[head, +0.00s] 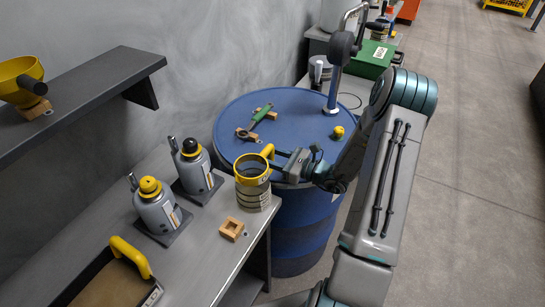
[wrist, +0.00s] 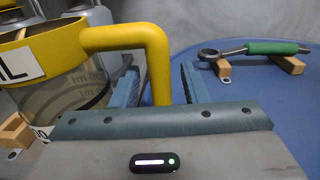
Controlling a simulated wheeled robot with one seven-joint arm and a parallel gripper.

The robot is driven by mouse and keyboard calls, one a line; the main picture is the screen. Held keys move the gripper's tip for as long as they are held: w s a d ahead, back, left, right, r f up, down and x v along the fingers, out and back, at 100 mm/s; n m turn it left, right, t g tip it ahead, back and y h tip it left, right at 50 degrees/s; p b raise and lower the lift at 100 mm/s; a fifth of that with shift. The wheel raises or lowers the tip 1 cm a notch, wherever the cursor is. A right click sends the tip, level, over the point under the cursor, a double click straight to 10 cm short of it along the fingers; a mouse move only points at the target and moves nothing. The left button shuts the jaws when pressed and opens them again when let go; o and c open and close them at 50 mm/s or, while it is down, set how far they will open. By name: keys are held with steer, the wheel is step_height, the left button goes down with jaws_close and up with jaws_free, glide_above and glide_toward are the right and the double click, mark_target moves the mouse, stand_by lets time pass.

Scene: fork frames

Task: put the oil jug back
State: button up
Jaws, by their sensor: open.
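The oil jug (head: 252,187) is a clear container with a yellow rim and yellow handle, upright by the right edge of the grey bench. In the wrist view, its rim with part of a label (wrist: 40,55) is at the left. Its yellow handle (wrist: 157,62) bends down between my fingers. My gripper (head: 278,164) reaches in from the right at the handle. In the wrist view my gripper (wrist: 162,88) is open, with one blue finger on each side of the handle. I cannot tell whether either finger touches it. The jug's base is partly hidden there.
A small wooden block with a square recess (head: 232,229) sits before the jug. Two grey bottles (head: 157,207) (head: 194,170) stand left. A blue drum (head: 290,218) carries a green-handled wrench (head: 262,113) on wooden rests. A yellow funnel (head: 20,77) sits on the shelf (head: 95,88).

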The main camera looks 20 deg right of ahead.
steer(key=b+v, duration=0.2)
steer(key=v, duration=1)
steer(key=shift+b, duration=0.4)
steer(key=shift+a, duration=0.1)
